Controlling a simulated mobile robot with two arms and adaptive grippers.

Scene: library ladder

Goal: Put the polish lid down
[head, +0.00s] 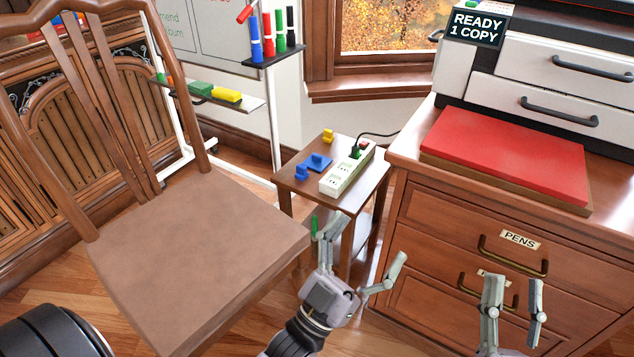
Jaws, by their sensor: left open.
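I cannot make out a polish lid in the head view. My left gripper (367,238) is open, with its fingers spread wide and nothing seen between them. It is in front of the small side table (296,173), low beside the chair seat's right corner. A small green piece (314,225) shows at its left finger; I cannot tell whether they touch. My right gripper (514,281) is in front of the drawer cabinet (440,215), its two fingers apart and nothing visible between them.
A wooden chair (200,245) fills the left. The side table holds a power strip (347,172), blue pieces (319,162) and a yellow piece (327,136). A red-topped slab (510,150) lies on the cabinet before a printer (540,75). A whiteboard stand (272,130) is behind.

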